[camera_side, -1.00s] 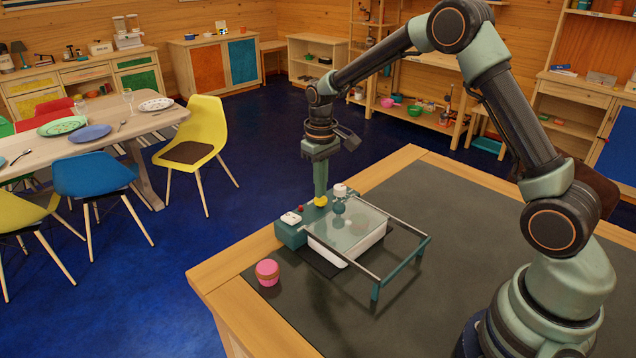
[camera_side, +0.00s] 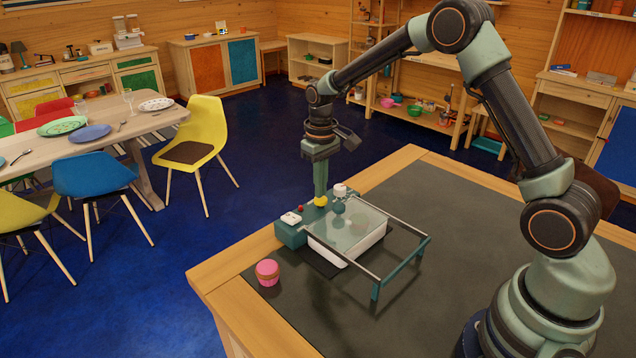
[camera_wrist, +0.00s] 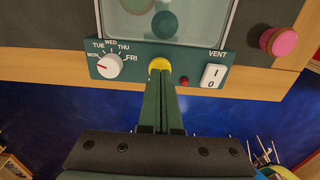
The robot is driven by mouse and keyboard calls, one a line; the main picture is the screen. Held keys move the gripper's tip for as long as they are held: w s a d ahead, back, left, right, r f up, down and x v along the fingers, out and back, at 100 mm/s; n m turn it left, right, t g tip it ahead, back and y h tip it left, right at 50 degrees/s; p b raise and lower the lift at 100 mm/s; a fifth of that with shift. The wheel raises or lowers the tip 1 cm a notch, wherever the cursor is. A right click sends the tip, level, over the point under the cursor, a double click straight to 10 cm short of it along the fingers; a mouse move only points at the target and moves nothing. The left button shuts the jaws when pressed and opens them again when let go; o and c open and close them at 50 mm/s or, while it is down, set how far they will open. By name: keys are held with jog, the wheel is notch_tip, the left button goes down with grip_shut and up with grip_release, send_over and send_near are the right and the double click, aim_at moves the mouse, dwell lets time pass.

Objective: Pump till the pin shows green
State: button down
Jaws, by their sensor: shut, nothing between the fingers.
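A teal pump unit (camera_side: 290,235) stands at the table's far left edge, joined to a clear-lidded white box (camera_side: 362,243). Its front panel (camera_wrist: 137,71) shows in the wrist view. My gripper (camera_side: 320,194) is shut and points down at the yellow button (camera_wrist: 159,64). Its fingertips are at the button and seem to touch it; they hide part of it. A small red pin (camera_wrist: 184,80) sits right of the button in the wrist view, and it also shows in the side view (camera_side: 300,208). No green shows on it.
The white VENT switch (camera_wrist: 213,76), marked I and 0, is close to the pin. A weekday dial (camera_wrist: 109,66) is left of the button, its pointer toward MON. A pink jar (camera_side: 267,272) stands near the table edge. The dark mat to the right is clear.

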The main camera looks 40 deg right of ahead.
jog(key=shift+f, duration=1.05)
dwell(0.5)
jog(key=shift+r, duration=1.05)
jog(key=shift+r, duration=0.15)
jog(key=shift+r, duration=2.4)
